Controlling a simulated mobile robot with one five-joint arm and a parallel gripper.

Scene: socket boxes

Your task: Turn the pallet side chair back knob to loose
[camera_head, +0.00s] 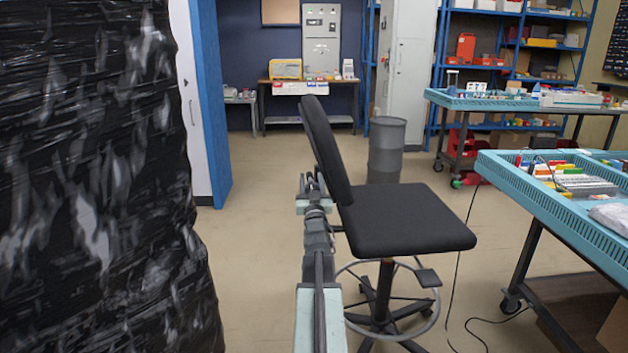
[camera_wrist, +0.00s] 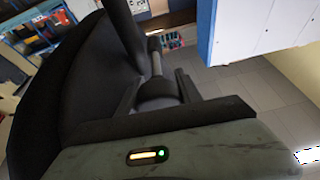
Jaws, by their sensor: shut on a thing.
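The black office chair stands right of the wrapped pallet, with its seat (camera_head: 405,218) and tilted backrest (camera_head: 328,145) seen from the side. The chair back also fills the left of the wrist view (camera_wrist: 75,75). My gripper (camera_head: 312,183) reaches forward beside the lower chair back, on its pallet side. In the wrist view my gripper (camera_wrist: 160,94) is shut on the dark chair back knob (camera_wrist: 157,90), which sits between the two fingers on a short stem. The knob's turn position cannot be told. In the head view the knob is not clearly visible.
The black-wrapped pallet (camera_head: 95,190) stands close on the left. A blue-edged workbench (camera_head: 540,190) with parts is on the right. A grey drum (camera_head: 386,150) stands behind the chair. Floor is clear between pallet and chair.

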